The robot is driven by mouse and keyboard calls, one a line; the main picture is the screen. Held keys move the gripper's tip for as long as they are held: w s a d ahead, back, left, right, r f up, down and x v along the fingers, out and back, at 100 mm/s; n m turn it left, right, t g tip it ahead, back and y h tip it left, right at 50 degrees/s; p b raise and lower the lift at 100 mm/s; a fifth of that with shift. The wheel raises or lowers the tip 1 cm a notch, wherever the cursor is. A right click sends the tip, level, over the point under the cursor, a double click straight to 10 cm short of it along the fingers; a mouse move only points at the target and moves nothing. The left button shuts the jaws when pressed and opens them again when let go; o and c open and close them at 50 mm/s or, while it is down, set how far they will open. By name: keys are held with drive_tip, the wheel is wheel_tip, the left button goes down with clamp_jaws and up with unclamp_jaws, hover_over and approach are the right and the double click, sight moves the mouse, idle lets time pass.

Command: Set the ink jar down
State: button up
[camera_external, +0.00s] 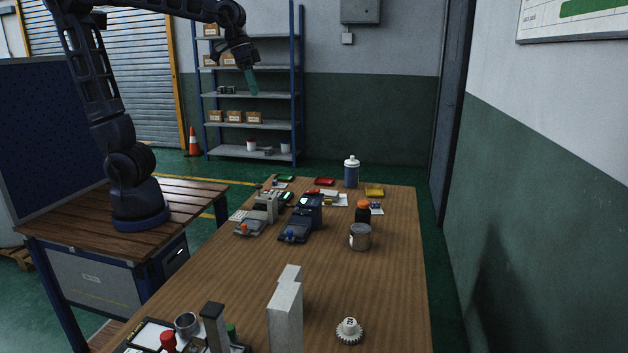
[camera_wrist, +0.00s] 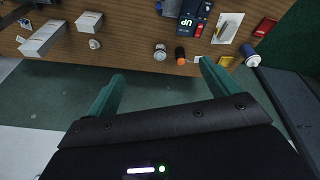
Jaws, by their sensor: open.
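A squat grey jar with a darker top (camera_external: 360,237), which looks like the ink jar, stands upright on the wooden table (camera_external: 395,290), right of its middle. It also shows in the wrist view (camera_wrist: 160,52), beyond the fingertips and apart from them. A dark bottle with an orange cap (camera_external: 363,212) stands just behind it; the wrist view shows this bottle (camera_wrist: 180,55) beside the jar. My gripper (camera_external: 252,82) is raised well above the table, toward the back left. In the wrist view, its two teal fingers (camera_wrist: 161,72) are wide apart with nothing between them.
Dark devices (camera_external: 297,225) stand left of the jar. A white-capped blue bottle (camera_external: 351,172) and small coloured trays (camera_external: 374,192) are at the far end. Pale upright blocks (camera_external: 286,315) and a white gear (camera_external: 349,331) are nearer. Bare wood lies between gear and jar.

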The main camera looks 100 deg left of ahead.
drive_tip(key=s+d+f+m, duration=0.1)
drive_tip(key=s+d+f, duration=0.1)
drive_tip(key=s, duration=0.4)
drive_tip(key=s+d+f+m, duration=0.2)
drive_tip(key=s+d+f, duration=0.1)
drive_tip(key=s, duration=0.4)
drive_tip(key=s+d+f+m+t, duration=0.1)
drive_tip(key=s+d+f, duration=0.1)
drive_tip(key=s+d, duration=0.3)
drive_tip(key=shift+s+f, duration=0.35)
drive_tip(key=shift+s, duration=0.3)
